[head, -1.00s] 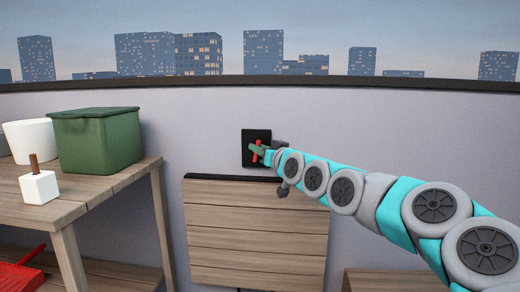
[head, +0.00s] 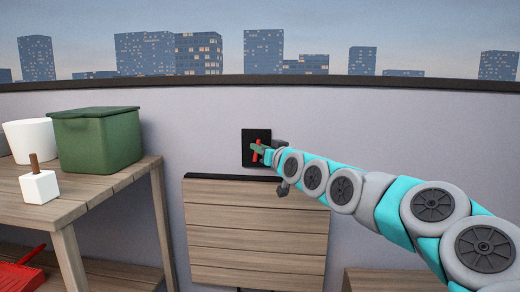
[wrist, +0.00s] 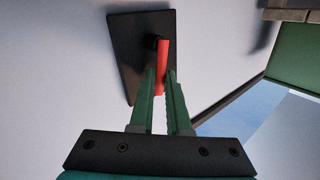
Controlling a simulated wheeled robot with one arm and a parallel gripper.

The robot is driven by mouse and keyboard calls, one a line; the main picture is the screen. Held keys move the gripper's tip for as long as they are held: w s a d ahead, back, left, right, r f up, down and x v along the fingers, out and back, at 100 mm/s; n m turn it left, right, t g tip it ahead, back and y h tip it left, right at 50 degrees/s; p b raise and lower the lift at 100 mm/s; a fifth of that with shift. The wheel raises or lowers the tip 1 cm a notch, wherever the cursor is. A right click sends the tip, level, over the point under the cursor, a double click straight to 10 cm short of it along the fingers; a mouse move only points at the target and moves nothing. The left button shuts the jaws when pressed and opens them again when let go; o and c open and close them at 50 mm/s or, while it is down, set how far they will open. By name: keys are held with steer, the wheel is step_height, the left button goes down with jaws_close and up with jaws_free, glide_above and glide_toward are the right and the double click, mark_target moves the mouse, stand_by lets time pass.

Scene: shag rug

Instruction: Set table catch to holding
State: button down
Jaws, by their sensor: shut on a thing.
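The table catch is a red lever (head: 256,152) on a black plate (head: 247,137) fixed to the pale wall, just above the folded slatted wooden table (head: 257,235). In the head view the lever looks nearly upright with a slight tilt. In the wrist view the red lever (wrist: 162,62) runs from a dark pivot on the black plate (wrist: 128,40) down between the green fingers. My gripper (head: 259,150) is at the plate, its fingers shut on the lever; the wrist view shows the gripper (wrist: 162,88) with one finger on each side of it. The lever's far end is partly hidden by the fingers.
A wooden bench (head: 95,192) on the left carries a green lidded box (head: 100,145), a white pot (head: 30,140) and a white block with a brown stick (head: 39,187). A red dustpan (head: 20,277) lies below. A dark rail (head: 400,85) tops the wall.

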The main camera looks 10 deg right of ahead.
steer(key=shift+r, duration=0.1)
steer(key=shift+w+a+n+g+p, duration=0.15)
steer(key=shift+a+n+g+p, duration=0.25)
steer(key=shift+n+g+p, duration=0.45)
steer(key=c, duration=1.2)
jaws_free()
steer(key=shift+o, duration=0.2)
